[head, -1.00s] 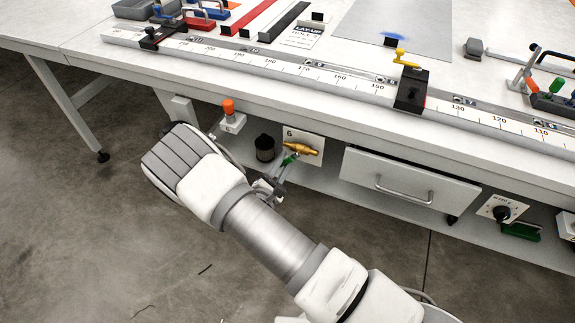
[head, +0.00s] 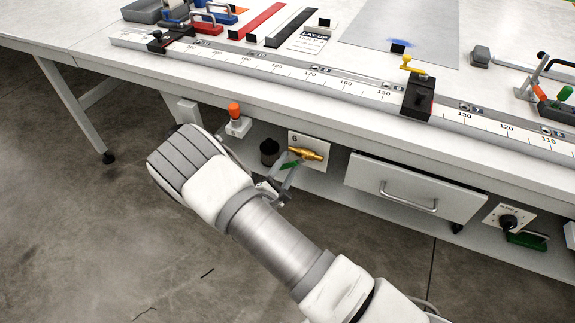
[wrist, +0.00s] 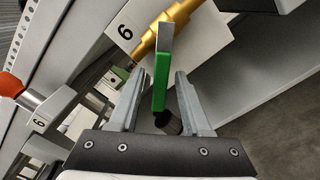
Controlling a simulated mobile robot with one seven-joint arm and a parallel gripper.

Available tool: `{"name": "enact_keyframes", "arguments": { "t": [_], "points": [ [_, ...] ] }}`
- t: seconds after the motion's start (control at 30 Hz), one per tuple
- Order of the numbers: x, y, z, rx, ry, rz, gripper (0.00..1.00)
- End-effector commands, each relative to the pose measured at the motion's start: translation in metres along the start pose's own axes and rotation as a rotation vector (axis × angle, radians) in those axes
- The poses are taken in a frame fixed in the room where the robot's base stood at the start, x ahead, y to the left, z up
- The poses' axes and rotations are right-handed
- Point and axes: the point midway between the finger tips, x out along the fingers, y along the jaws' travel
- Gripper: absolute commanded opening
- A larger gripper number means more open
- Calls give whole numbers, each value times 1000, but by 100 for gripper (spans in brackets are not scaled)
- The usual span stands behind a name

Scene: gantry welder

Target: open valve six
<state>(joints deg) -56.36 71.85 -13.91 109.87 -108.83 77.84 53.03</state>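Valve six has a brass body (head: 308,154) on a white plate marked 6 (head: 296,139), under the table's front edge. The brass body (wrist: 150,38) also shows in the wrist view, with a green lever handle (wrist: 160,84) pointing down toward my gripper. In the head view the green handle (head: 289,165) is partly hidden by my fingers. My gripper (wrist: 160,75) is open, with one finger on each side of the green handle. Gaps show between the handle and both fingers. In the head view my gripper (head: 287,174) is just in front of the valve.
An orange-topped fitting (head: 234,111), also marked 6 in the wrist view, is left of the valve. A dark cylinder (head: 269,152) stands between them. A drawer (head: 408,190) with a bar handle is to the right. The tabletop (head: 200,83) overhangs all of these.

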Motion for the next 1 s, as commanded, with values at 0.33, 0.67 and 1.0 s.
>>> {"name": "enact_keyframes", "arguments": {
  "t": [0.33,0.67,1.0],
  "points": [
    [-3,0,0,-1,0,0,50],
    [-62,1,0,-2,4,2,50],
    [-141,1,0,-1,4,2,50]
  ]
}}
